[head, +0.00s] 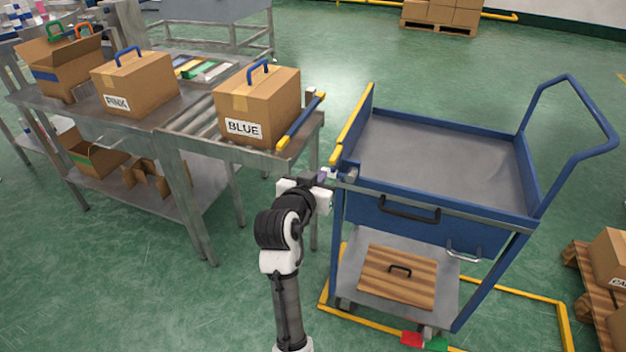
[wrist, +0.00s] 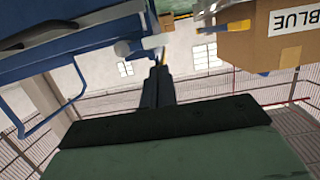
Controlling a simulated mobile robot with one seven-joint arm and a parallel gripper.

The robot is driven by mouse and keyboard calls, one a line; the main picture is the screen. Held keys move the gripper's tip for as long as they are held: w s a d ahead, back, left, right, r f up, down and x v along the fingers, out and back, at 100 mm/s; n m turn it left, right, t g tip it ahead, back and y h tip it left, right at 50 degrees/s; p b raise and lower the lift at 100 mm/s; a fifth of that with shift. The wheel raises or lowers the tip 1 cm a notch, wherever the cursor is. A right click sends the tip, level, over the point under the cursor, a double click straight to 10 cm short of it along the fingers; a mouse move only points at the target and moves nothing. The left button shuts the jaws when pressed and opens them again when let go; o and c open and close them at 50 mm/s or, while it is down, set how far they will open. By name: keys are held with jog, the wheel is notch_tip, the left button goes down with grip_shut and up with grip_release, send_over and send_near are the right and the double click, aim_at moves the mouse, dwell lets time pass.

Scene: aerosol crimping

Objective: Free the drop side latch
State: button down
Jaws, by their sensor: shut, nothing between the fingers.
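The blue cart (head: 440,205) stands right of the table. Its drop side (head: 352,126), with a yellow top edge, stands upright on the cart's left. The latch (head: 348,171) seems to be the small grey and blue piece at the near end of this side; its exact setting is too small to tell. My gripper (head: 325,177) is shut and empty, close to the latch at the cart's near left corner. In the wrist view my dark fingers (wrist: 158,75) are together, just below a small grey piece (wrist: 155,42) beside the cart. I cannot tell whether they touch it.
The table (head: 185,130) holds a box marked BLUE (head: 258,105), a box marked PINK (head: 135,82) and an open carton (head: 62,65). A yellow-ended blue bar (head: 302,120) lines its right end. A narrow gap separates table and cart. The cart's top tray (head: 435,160) is empty.

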aim_at(325, 169)
jog(key=x, duration=0.5)
jog(key=shift+w+p, duration=0.1)
jog(key=shift+p, duration=0.2)
jog(key=shift+a+f+n+h, duration=0.15)
jog(key=shift+f+n+h, duration=0.2)
jog(key=shift+n, duration=0.25)
jog(key=f+n+h, duration=0.1)
jog(key=f+n, duration=0.1)
jog(key=n, duration=0.1)
jog(key=d+f+n+h, duration=0.1)
jog(key=f+n, duration=0.1)
jog(key=n, duration=0.2)
jog(key=f+n+h, duration=0.1)
jog(key=f+n, duration=0.2)
jog(key=shift+s+d+n+h+p, duration=0.2)
jog(key=shift+n+h+p, duration=0.05)
jog(key=shift+n+p, duration=0.1)
jog(key=shift+s+d+f+n+t+h, duration=0.15)
jog(key=shift+d+n, duration=0.1)
jog(key=shift+n, duration=0.35)
jog(key=shift+d+f+n+t+h, duration=0.15)
jog(key=shift+d+n, duration=0.15)
jog(key=shift+n, duration=0.25)
jog(key=shift+s+d+f+n+t+h, duration=0.1)
jog(key=shift+d+f+n, duration=0.15)
jog(key=shift+n, duration=0.35)
jog(key=shift+s, duration=0.1)
